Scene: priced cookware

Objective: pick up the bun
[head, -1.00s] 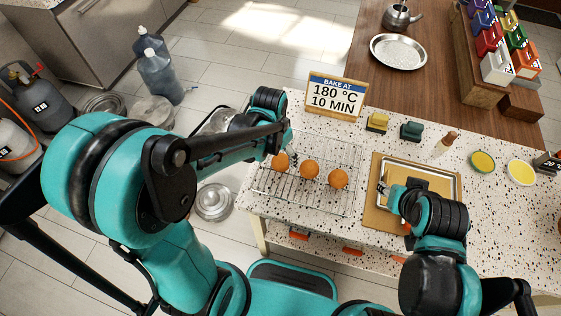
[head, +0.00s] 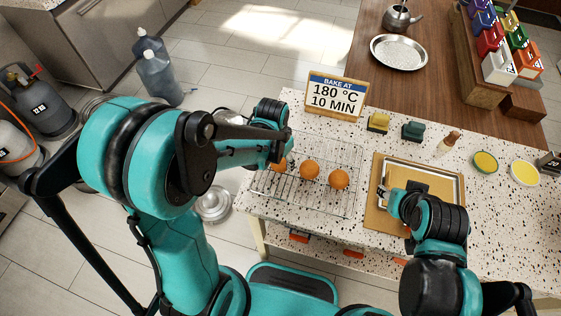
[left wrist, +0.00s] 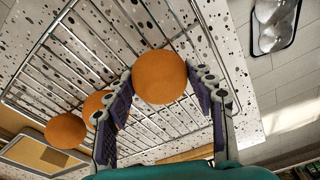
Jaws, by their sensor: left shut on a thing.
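Three round orange-brown buns are at the wire cooling rack (head: 325,206). The left bun (head: 279,166) is partly hidden behind my left arm in the head view. The middle bun (head: 309,169) and right bun (head: 339,179) sit on the rack. In the left wrist view, my left gripper (left wrist: 166,88) has its purple-padded fingers on both sides of the left bun (left wrist: 160,77) and is shut on it. I cannot tell whether this bun is clear of the wires. My right gripper (head: 388,196) is over the tray; its fingers are too small to read.
A metal-rimmed tray with a brown surface (head: 382,222) lies right of the rack. A baking sign (head: 334,96), a yellow block (head: 378,122) and a green block (head: 412,130) stand behind. Two small bowls (head: 485,162) (head: 524,173) are at the right. The speckled counter's left edge is close to the rack.

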